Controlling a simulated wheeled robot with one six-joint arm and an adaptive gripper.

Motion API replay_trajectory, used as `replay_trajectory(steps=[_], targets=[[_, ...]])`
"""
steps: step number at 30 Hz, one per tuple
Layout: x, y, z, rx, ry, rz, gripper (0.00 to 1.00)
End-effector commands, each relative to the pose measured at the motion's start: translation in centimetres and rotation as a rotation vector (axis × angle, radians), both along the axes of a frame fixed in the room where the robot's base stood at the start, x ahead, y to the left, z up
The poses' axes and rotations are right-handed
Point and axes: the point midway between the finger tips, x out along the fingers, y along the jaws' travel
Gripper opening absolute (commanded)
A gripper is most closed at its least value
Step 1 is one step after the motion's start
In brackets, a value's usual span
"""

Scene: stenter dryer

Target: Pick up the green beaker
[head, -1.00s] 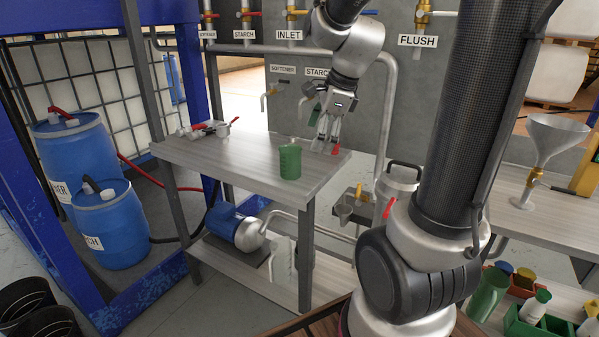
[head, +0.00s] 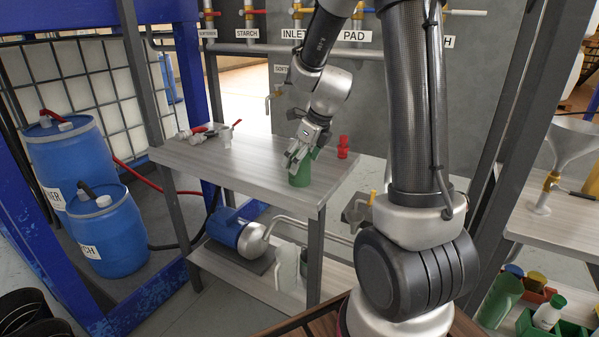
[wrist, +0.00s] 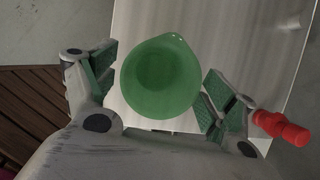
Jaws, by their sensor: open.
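The green beaker (head: 299,176) stands upright on the grey table near its front edge. In the wrist view the beaker (wrist: 160,78) is seen from above, with its round mouth and small spout, and it looks empty. My gripper (head: 299,158) is above the beaker in the head view and hides its upper part. In the wrist view my gripper (wrist: 158,92) is open, with one green-padded finger on each side of the beaker. A gap shows between the beaker and the left finger; the right finger is close to its rim.
A red fitting (head: 343,147) stands on the table just right of my gripper; it also shows beside the right finger in the wrist view (wrist: 282,128). Metal valves with red handles (head: 205,132) lie at the table's left rear. Labelled pipes run behind. The table's middle (head: 235,158) is clear.

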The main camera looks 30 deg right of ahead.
Motion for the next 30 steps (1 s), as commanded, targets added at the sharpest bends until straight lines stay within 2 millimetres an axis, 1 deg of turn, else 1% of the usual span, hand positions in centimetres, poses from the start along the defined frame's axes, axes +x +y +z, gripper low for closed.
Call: replay_trajectory(steps=[4,5,6,11,12,13,20,23,26,30], targets=[[0.0,0.0,0.0,0.0,0.0,0.001,0.84],[0.0,0.0,0.0,0.0,0.0,0.001,0.81],[0.0,0.0,0.0,0.0,0.0,0.001,0.74],[0.0,0.0,0.0,0.0,0.0,0.001,0.44],[0.0,0.0,0.0,0.0,0.0,0.001,0.37],[0.0,0.0,0.0,0.0,0.0,0.001,0.35],[0.0,0.0,0.1,0.0,0.0,0.001,0.35],[0.0,0.0,0.5,0.0,-0.002,0.002,0.35],[0.0,0.0,2.0,0.0,-0.004,0.002,0.35],[0.1,0.0,5.1,0.0,-0.006,0.002,0.35]])
